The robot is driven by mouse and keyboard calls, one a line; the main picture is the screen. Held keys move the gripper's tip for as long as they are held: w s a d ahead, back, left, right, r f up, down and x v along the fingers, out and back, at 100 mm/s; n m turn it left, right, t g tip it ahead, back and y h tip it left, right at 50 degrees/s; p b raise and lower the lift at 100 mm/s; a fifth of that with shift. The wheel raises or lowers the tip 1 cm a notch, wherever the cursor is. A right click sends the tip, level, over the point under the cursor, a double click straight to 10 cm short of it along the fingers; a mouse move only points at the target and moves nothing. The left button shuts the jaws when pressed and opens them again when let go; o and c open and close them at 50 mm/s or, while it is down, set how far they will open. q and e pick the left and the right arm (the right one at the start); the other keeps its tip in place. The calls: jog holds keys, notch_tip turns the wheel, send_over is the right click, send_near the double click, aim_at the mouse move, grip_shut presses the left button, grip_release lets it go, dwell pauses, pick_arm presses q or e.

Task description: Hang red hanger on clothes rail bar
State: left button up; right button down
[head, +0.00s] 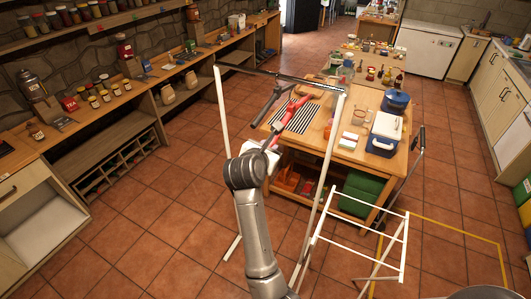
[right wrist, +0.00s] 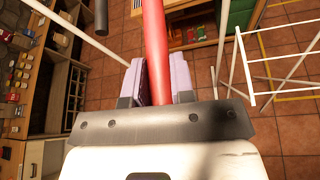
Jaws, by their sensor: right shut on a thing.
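The clothes rail has white posts and a dark top bar (head: 248,72) that spans the middle of the head view. The red hanger (head: 293,108) is held in the air close to the bar, below it in the picture. Whether its hook touches the bar is too small to tell. My right gripper (head: 271,140) is shut on the red hanger. In the right wrist view the red hanger (right wrist: 154,38) runs between the pale finger pads of my right gripper (right wrist: 159,82). Its far end is out of that view. My left gripper is not in view.
A wooden table (head: 345,146) with a striped cloth, a blue-and-white cooler (head: 384,134) and bottles stands behind the rail. A white drying rack (head: 362,240) stands at the lower right. A long shelf bench (head: 90,113) lines the left wall. Tiled floor is clear at the lower left.

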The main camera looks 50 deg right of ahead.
aim_at(276, 138)
jog(key=shift+w+d, duration=0.25)
jog(key=shift+d, duration=0.75)
jog(key=shift+w+d+b, duration=0.25)
jog(key=shift+d, duration=0.6)
jog(key=shift+w+d+b, duration=0.2)
jog(key=shift+d, duration=0.6)
jog(key=shift+w+d+f+b, duration=0.1)
jog(key=shift+w+d+b, duration=0.1)
jog(key=shift+d, duration=0.6)
jog(key=shift+w+d+b, duration=0.15)
jog(key=shift+w+d, duration=0.05)
jog(key=shift+d, duration=0.6)
jog(key=shift+w+d, duration=0.25)
jog(key=shift+d, duration=0.65)
jog(key=shift+w+d+f+b, duration=0.2)
jog(key=shift+d+f+b, duration=0.3)
jog(key=shift+d+b, duration=0.25)
jog(key=shift+w+d+f+b, duration=0.15)
jog(key=shift+d+f+b, duration=0.4)
jog(key=shift+b, duration=0.25)
jog(key=shift+d, duration=0.15)
jog(key=c, duration=0.9)
grip_release()
